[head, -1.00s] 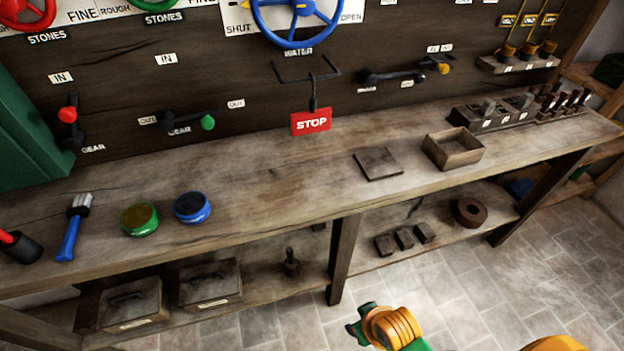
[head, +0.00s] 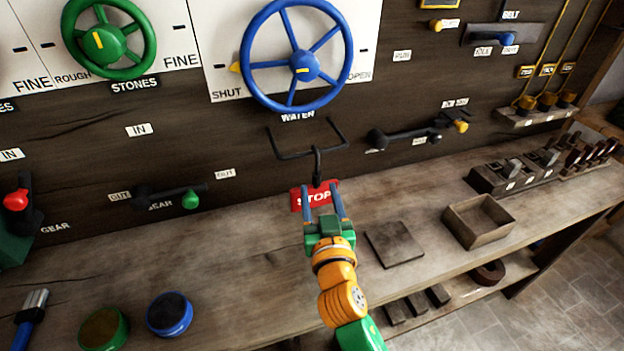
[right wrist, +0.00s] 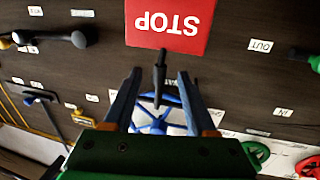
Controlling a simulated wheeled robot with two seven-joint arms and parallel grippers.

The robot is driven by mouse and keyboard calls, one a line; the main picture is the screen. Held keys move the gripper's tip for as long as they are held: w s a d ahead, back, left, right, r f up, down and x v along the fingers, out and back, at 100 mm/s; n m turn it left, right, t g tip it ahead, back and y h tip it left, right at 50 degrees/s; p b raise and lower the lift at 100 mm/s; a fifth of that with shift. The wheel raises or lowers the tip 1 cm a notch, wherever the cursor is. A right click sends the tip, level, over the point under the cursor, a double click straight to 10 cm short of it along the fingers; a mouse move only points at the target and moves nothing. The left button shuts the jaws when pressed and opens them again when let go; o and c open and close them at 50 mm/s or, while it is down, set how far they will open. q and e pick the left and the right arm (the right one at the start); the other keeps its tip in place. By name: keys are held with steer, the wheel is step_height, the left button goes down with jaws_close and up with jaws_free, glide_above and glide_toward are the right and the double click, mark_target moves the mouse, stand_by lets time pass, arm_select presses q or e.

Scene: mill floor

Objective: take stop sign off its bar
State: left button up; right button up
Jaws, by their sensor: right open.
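The red STOP sign (head: 313,198) hangs by a dark stem (head: 317,165) from the black bar (head: 293,156) below the blue wheel. My right gripper (head: 320,189) is open, its two blue fingers spread in front of the sign and covering part of it. In the right wrist view the sign (right wrist: 165,25) appears upside down at the top. There the stem (right wrist: 160,72) shows in the gap between the fingertips (right wrist: 159,73), apart from both. I cannot tell how deep it lies between them. My left gripper is not in view.
The blue wheel (head: 297,58) is above the bar. A black lever with a yellow knob (head: 460,126) is to the right, and one with a green knob (head: 190,199) to the left. On the bench are a flat plate (head: 394,244) and an open wooden box (head: 478,222).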

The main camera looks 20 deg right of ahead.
mark_target(318, 181)
steer(key=shift+w+d+r+p, duration=0.1)
steer(key=shift+w+r+p, duration=0.5)
steer(key=shift+w+r, duration=0.2)
steer(key=shift+w+d+f, duration=0.15)
steer(key=shift+w+f, duration=0.05)
steer(key=shift+w, duration=0.4)
steer(key=shift+w+d+f, duration=0.1)
steer(key=shift+w+f, duration=0.1)
steer(key=shift+w, duration=0.4)
steer(key=shift+w+f, duration=0.2)
steer(key=shift+s+r, duration=0.2)
steer(key=shift+s, duration=0.05)
steer(key=c, duration=0.7)
jaws_close()
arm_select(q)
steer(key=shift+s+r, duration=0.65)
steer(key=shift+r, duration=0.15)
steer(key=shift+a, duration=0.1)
